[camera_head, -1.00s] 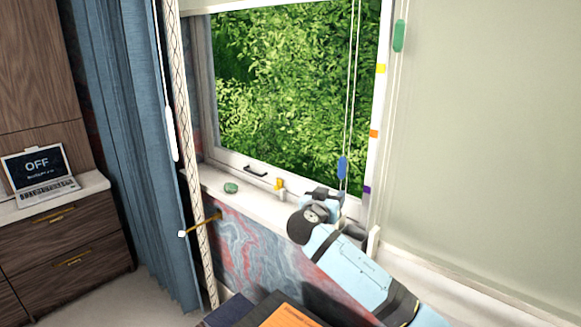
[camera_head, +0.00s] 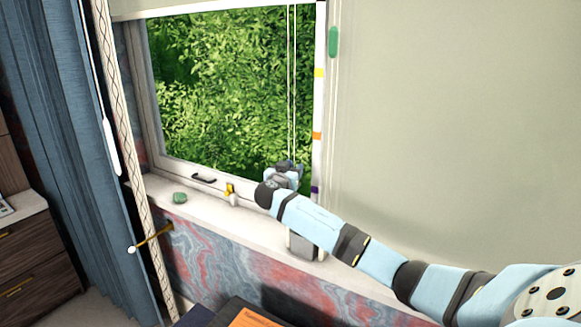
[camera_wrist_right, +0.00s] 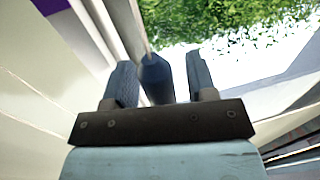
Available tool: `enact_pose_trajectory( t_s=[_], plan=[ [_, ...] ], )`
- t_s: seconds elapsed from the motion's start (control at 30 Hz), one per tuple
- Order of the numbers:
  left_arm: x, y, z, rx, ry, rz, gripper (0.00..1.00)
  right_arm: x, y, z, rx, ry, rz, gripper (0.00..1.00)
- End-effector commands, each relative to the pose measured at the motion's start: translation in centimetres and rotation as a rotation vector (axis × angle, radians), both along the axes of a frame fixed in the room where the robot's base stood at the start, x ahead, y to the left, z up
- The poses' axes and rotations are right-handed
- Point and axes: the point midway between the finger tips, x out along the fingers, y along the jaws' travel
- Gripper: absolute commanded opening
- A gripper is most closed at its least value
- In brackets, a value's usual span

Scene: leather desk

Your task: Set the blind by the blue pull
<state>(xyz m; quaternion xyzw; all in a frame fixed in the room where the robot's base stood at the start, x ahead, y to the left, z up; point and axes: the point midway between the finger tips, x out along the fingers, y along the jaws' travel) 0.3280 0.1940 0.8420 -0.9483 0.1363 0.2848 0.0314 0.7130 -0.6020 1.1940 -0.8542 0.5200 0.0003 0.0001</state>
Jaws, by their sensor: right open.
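The window's pale blind (camera_head: 200,8) is raised, with its lower edge across the top of the window. Its thin white cords (camera_head: 292,85) hang down to my right gripper (camera_head: 288,166) in the head view. The blue pull (camera_wrist_right: 157,80) shows in the right wrist view between the two fingers of my right gripper (camera_wrist_right: 162,82). The fingers are open, with a gap visible on each side of the pull. In the head view the gripper hides the pull. My left gripper is not in view.
A green pull (camera_head: 333,42) hangs before the lowered blind (camera_head: 430,130) at right. Yellow (camera_head: 319,73), orange (camera_head: 317,136) and purple (camera_head: 315,189) marks line the window post. A green stone-like object (camera_head: 179,197) and a brass-coloured latch (camera_head: 230,191) are at the sill.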

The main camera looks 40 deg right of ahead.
Motion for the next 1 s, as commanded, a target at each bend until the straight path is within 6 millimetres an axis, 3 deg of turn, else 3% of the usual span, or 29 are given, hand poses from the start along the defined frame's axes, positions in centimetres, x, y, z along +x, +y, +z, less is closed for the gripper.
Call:
enact_pose_trajectory(
  t_s=[0.37, 0.6, 0.83, 1.0],
  plan=[
    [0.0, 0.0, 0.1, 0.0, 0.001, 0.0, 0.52, 0.3, -0.6, 0.0, 0.0, 0.0, 0.0, 0.52],
    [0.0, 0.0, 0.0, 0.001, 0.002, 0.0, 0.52, 0.3, -0.6, 0.0, 0.0, 0.0, 0.0, 0.0],
    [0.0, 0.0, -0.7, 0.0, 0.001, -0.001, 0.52, 0.5, -0.4, 0.8, 0.004, -0.005, 0.003, 0.0],
    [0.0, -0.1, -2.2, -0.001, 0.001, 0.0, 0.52, 0.4, -0.4, 4.8, 0.005, -0.01, 0.002, 0.0]
  ],
)
